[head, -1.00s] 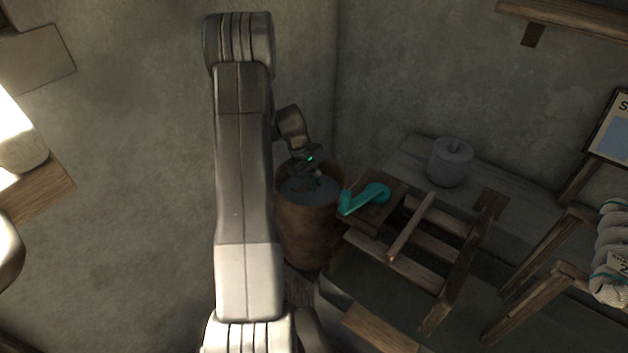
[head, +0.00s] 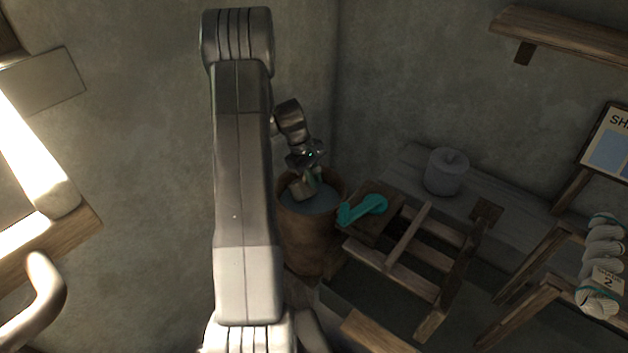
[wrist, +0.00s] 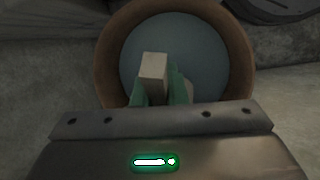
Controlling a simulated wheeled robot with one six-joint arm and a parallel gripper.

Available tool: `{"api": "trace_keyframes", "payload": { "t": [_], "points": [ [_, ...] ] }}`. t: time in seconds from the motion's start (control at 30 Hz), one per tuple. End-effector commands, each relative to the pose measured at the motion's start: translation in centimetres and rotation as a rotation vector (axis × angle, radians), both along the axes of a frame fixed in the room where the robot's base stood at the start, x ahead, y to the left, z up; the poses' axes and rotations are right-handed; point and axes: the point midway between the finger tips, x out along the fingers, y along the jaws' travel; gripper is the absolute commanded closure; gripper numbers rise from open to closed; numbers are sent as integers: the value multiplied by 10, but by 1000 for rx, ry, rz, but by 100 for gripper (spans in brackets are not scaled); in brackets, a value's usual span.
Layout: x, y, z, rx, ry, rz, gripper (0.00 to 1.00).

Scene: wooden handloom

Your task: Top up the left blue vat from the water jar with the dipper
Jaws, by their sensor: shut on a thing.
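A round brown jar (head: 308,240) with grey-blue water stands right of my arm in the head view. In the wrist view the jar's rim (wrist: 110,55) rings the water (wrist: 195,60). My gripper (head: 314,174) is over the jar's mouth. Its green fingers (wrist: 160,88) are shut on the pale handle of the dipper (wrist: 153,68). In the head view the dipper's pale brownish cup (head: 302,188) shows at the jar's mouth, tilted; whether it touches the water or holds any I cannot tell. I cannot make out a blue vat.
A teal crank-shaped thing (head: 363,208) lies on a wooden piece right of the jar. A wooden frame (head: 408,240) and a grey lidded pot (head: 447,172) are further right. White yarn skeins (head: 602,265) hang at the right edge. Walls stand close behind the jar.

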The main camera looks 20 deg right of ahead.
Motion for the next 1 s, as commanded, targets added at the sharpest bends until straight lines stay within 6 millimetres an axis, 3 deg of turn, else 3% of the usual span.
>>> {"api": "trace_keyframes", "payload": {
  "t": [0.03,0.8,1.0],
  "points": [
    [0,0,11,0,-1,0,100],
    [0,0,104,0,-1,0,100],
    [0,0,116,0,1,0,100]
  ]
}}
